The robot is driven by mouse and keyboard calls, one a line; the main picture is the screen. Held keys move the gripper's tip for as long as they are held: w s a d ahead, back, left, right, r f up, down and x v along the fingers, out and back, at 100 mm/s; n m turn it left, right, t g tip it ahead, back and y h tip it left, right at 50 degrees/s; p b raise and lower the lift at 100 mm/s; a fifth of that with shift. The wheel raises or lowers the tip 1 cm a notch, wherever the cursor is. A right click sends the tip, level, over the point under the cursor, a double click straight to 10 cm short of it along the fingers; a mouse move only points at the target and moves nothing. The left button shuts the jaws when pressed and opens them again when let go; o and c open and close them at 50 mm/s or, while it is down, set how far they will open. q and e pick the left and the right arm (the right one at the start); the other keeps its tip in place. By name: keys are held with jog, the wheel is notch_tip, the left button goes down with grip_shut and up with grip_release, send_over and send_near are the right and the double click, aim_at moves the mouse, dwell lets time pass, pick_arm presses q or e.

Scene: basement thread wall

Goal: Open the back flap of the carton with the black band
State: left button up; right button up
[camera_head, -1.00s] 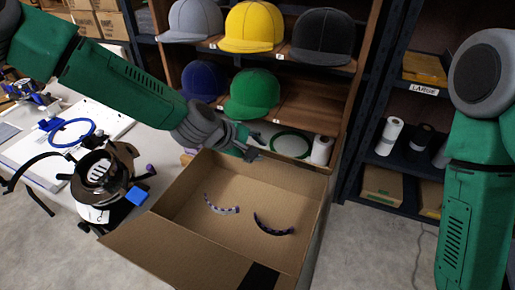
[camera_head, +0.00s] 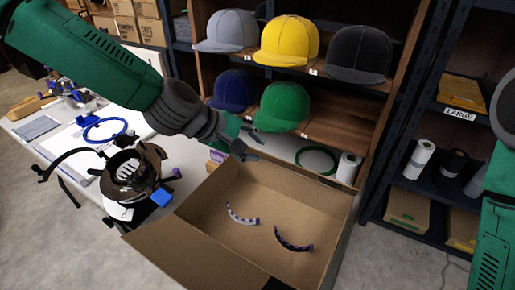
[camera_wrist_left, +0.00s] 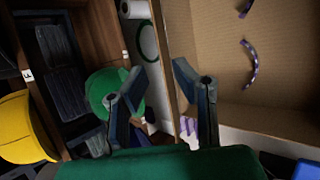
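The open brown carton (camera_head: 205,208) stands at the lower middle of the head view. A small part of its black band (camera_head: 278,284) shows at the bottom edge. A flap (camera_head: 175,262) hangs outward at its front left. The back edge (camera_head: 310,178) faces the shelf; I cannot tell how the back flap lies. My left gripper (camera_head: 252,144) is open and empty near the carton's back left corner. In the left wrist view its fingers (camera_wrist_left: 160,68) are apart, with the carton's brown edge (camera_wrist_left: 166,35) showing between them; contact is unclear. My right gripper is out of view.
Two curved strips (camera_head: 242,219) (camera_head: 293,243) lie in the carton. Behind it stands a shelf with caps (camera_head: 282,107), a green ring (camera_head: 317,161) and a white roll (camera_head: 348,168). A white table with a cap-holding device (camera_head: 133,178) is at left. A dark rack (camera_head: 425,208) stands at right.

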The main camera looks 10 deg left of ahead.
pick_arm(q)
jog(key=shift+f, duration=0.15)
grip_shut()
jog(key=n+t+y+b, duration=0.2)
jog(key=n+t+b, duration=0.95)
jog(key=n, duration=0.85)
send_near(273, 158)
jog(key=shift+g, duration=0.75)
jog(key=x, duration=0.2)
jog(key=b+x, duration=0.1)
jog(key=x, duration=0.4)
jog(key=shift+w+a+r, duration=0.2)
jog(key=shift+a+r, duration=0.05)
jog(key=shift+r, duration=0.15)
